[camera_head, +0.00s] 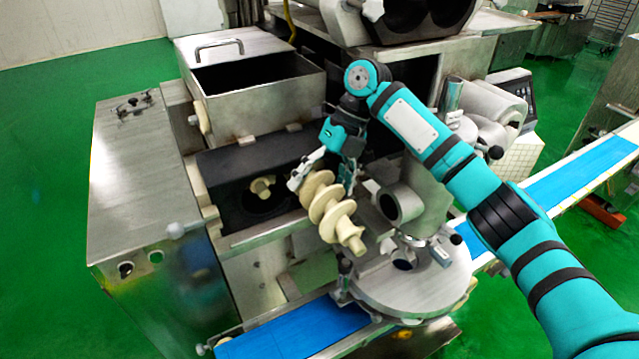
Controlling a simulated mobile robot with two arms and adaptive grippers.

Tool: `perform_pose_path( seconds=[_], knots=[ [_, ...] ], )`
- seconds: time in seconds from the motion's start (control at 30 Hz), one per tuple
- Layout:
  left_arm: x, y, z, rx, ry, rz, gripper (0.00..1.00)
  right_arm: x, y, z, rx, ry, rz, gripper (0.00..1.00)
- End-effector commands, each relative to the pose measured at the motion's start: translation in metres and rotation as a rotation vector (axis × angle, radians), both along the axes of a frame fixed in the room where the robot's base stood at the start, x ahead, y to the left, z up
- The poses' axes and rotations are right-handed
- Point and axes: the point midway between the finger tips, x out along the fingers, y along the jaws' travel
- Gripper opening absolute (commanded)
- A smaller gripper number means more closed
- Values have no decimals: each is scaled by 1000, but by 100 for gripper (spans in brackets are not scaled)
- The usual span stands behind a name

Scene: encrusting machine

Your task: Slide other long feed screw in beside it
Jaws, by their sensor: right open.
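A long cream feed screw (328,208) with wide spiral flights slants downward at the front of the machine, its shaft end pointing to the lower right. My right gripper (322,180) is at the screw's upper end, its jaws open with a finger on either side of it. The far end of this screw is hidden by the gripper and the machine. A smaller cream part (262,187) shows in a round dark opening to the left; I cannot tell whether it is the end of another screw. My left gripper is out of view.
An open steel hopper (255,100) stands behind the dark housing. A grey vertical pipe unit (415,200) on a round steel plate (415,290) stands close right of the screw. A blue conveyor belt (295,330) runs below. A flat steel cabinet top (135,180) is at left.

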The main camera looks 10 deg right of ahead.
Motion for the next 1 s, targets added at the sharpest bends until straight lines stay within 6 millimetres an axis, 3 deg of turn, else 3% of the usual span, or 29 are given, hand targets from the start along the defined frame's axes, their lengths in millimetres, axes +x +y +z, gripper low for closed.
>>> perform_pose_path(
  seconds=[1.0],
  knots=[
    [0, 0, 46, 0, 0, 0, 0, 10, -27, 58, -3, -2, -6, 100]
  ],
)
